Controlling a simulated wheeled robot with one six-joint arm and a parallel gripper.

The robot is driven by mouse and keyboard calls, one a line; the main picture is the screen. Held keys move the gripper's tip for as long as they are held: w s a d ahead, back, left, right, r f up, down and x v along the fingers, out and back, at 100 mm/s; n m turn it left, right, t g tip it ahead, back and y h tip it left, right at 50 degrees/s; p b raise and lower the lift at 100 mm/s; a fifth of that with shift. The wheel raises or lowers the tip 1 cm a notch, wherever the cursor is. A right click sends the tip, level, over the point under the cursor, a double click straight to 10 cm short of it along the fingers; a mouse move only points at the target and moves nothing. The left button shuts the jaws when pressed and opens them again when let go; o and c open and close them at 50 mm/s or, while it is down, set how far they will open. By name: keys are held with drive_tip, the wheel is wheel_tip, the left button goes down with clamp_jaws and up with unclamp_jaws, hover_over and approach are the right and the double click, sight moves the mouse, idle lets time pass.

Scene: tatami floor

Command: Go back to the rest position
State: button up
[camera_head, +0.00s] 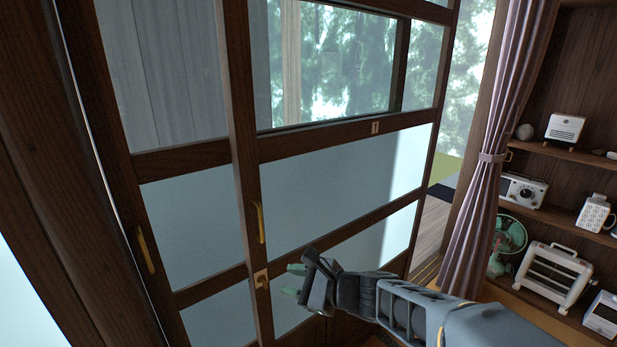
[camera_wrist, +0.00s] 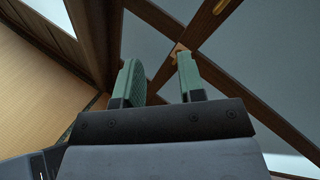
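My gripper (camera_head: 290,281) is at the lower middle of the head view, at the end of my arm reaching in from the lower right. Its two green fingers stand apart with nothing between them. In the wrist view my gripper (camera_wrist: 160,75) also shows open and empty. Its fingers point toward the wood-framed sliding glass door (camera_head: 245,160). A small brass latch (camera_head: 261,279) on the door frame is just left of the fingertips in the head view. I cannot tell whether the fingers touch the door.
Brass handles (camera_head: 261,222) and (camera_head: 145,249) sit on the door frames. A purple curtain (camera_head: 490,170) hangs at the right. Shelves beyond it hold a radio (camera_head: 523,190), a heater (camera_head: 553,276) and a green fan (camera_head: 508,236). Tatami floor (camera_wrist: 40,95) shows at the left in the wrist view.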

drive_tip(key=s+d+f+n+g+h+p, duration=0.3)
drive_tip(key=s+d+n+g+h+p, duration=0.2)
drive_tip(key=s+d+n+h, duration=0.65)
drive_tip(key=d+r+n+t+h+p, duration=0.1)
drive_tip(key=d+r+n+p, duration=0.4)
drive_tip(key=d+r+n, duration=0.1)
drive_tip(key=shift+s+d+r+t+h, duration=0.15)
drive_tip(key=shift+d+r+t+h, duration=0.35)
drive_tip(key=shift+d, duration=0.55)
drive_tip(key=shift+r, duration=0.1)
